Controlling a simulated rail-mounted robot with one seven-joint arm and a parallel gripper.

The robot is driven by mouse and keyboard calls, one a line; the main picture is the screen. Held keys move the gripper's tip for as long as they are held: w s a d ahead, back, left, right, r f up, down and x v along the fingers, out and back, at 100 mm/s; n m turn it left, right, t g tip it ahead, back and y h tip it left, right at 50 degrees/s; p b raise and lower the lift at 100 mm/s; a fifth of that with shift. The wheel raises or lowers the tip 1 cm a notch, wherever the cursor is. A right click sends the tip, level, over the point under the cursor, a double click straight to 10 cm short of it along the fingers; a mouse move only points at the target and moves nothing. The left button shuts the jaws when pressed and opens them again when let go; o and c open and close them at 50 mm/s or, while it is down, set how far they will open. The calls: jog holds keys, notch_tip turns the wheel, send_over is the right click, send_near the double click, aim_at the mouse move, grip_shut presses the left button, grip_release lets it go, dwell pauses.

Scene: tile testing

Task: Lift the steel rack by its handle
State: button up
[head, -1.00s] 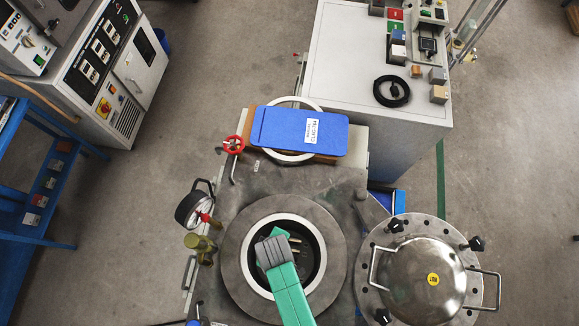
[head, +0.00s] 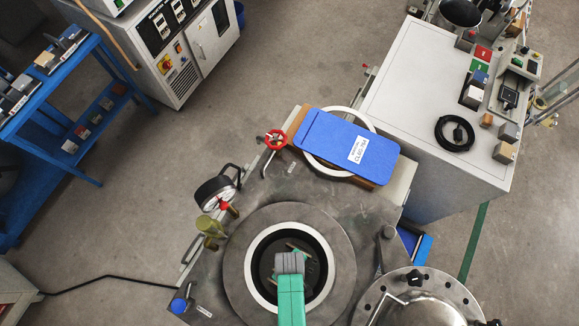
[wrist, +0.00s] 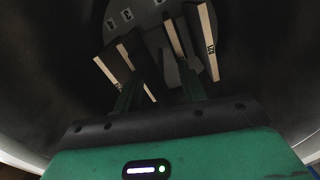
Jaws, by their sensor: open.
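My gripper (head: 290,262) points down into the round open mouth of the vessel (head: 340,250). The wrist view shows its two green fingers (wrist: 159,88) apart, inside the dark vessel. Several dark tiles with pale edges (wrist: 208,42) stand in the rack on both sides of the fingers. A narrow grey upright piece shows between the fingers; I cannot tell whether it is the rack's handle. The gripper hides much of the rack in the head view.
The vessel wall surrounds the gripper closely. A domed steel lid (head: 420,310) lies open at lower right. A pressure gauge (head: 214,193) and red valve wheel (head: 276,139) rise near the rim.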

grip_shut()
jog(key=shift+w, duration=0.1)
dwell(1.3)
